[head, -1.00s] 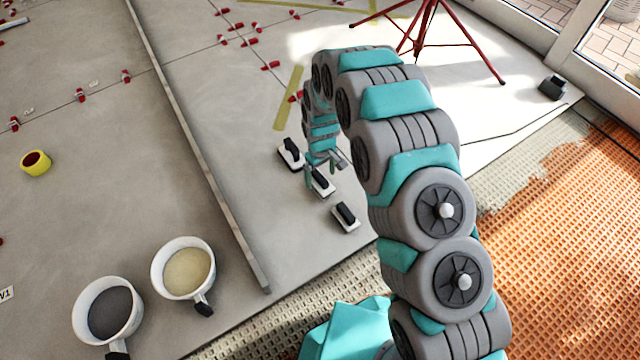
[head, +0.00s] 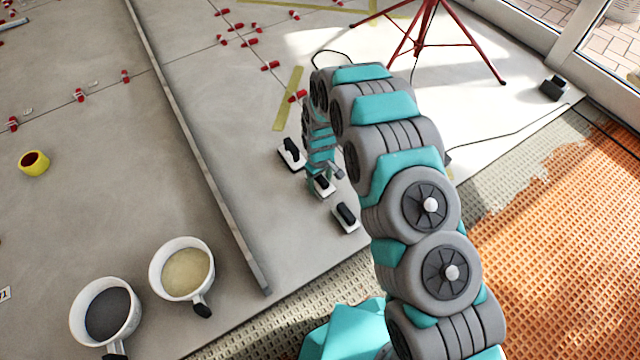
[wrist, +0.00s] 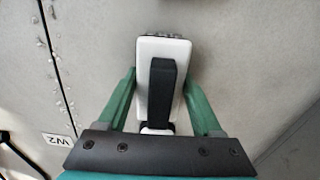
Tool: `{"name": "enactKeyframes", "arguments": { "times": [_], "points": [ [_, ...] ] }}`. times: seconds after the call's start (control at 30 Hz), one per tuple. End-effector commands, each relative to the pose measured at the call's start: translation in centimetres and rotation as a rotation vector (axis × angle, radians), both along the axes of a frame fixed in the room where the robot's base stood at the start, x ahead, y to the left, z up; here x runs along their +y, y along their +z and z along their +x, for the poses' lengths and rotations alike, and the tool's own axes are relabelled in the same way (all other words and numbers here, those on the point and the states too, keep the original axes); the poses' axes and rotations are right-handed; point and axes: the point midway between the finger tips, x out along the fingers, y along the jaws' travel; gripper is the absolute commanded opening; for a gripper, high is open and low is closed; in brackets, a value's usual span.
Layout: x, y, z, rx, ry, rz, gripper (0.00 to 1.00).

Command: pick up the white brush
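The white brush (wrist: 149,95), a white block with a black handle along its top, lies on the grey floor in the middle of the wrist view. In the head view the brush (head: 325,190) is the middle one of three similar black-handled pieces, partly hidden by my wrist. My gripper (wrist: 159,78) is lowered over it, with one green finger on each side. The fingertips are close to its sides; whether they touch is hard to tell. The gripper looks open around the brush, which still rests on the floor.
A similar piece (head: 290,154) lies just behind the brush and another (head: 345,217) just in front. Two white buckets (head: 181,268) (head: 106,310) and a yellow roll (head: 34,163) stand left, past a long metal bar (head: 196,150). A red tripod (head: 431,45) stands at the back.

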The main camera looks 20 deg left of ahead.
Motion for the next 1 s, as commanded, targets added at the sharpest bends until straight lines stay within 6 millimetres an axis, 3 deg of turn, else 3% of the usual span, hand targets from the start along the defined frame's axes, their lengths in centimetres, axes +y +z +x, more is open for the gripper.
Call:
{"name": "enactKeyframes", "arguments": {
  "times": [0.07, 0.57, 1.0],
  "points": [
    [-0.01, -0.01, -0.01, 0.0, 0.0, 0.0, 0.57],
    [-0.02, 0.0, -0.02, 0.001, 0.0, -0.001, 0.01],
    [-0.02, 0.56, 0.0, 0.0, 0.0, 0.0, 0.0]
  ]
}}
